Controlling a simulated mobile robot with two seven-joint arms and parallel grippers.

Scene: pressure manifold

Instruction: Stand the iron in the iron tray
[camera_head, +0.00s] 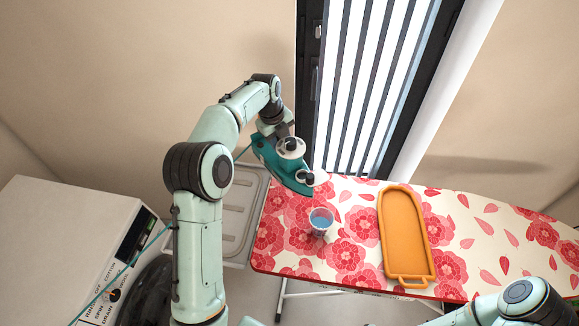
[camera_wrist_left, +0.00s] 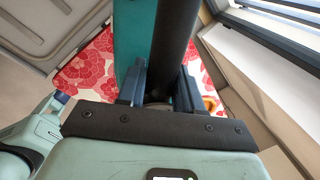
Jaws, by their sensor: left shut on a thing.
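My left gripper (camera_head: 273,130) is shut on the teal iron (camera_head: 268,154), whose grey-white and dark parts also show. It holds the iron up near the left end of the ironing board, close to a grey ribbed tray (camera_head: 228,246) at that end. The arm hides part of this tray. In the left wrist view the iron (camera_wrist_left: 134,40) rises between the fingers (camera_wrist_left: 158,90), and the grey tray (camera_wrist_left: 68,62) is at upper left. An orange tray with a handle (camera_head: 404,235) lies on the board. My right gripper is out of view.
A clear cup of blue liquid (camera_head: 320,222) stands on the floral ironing board (camera_head: 480,240), left of the orange tray. A white washing machine (camera_head: 70,240) is at left. A window with blinds (camera_head: 370,85) is behind. The board's right part is clear.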

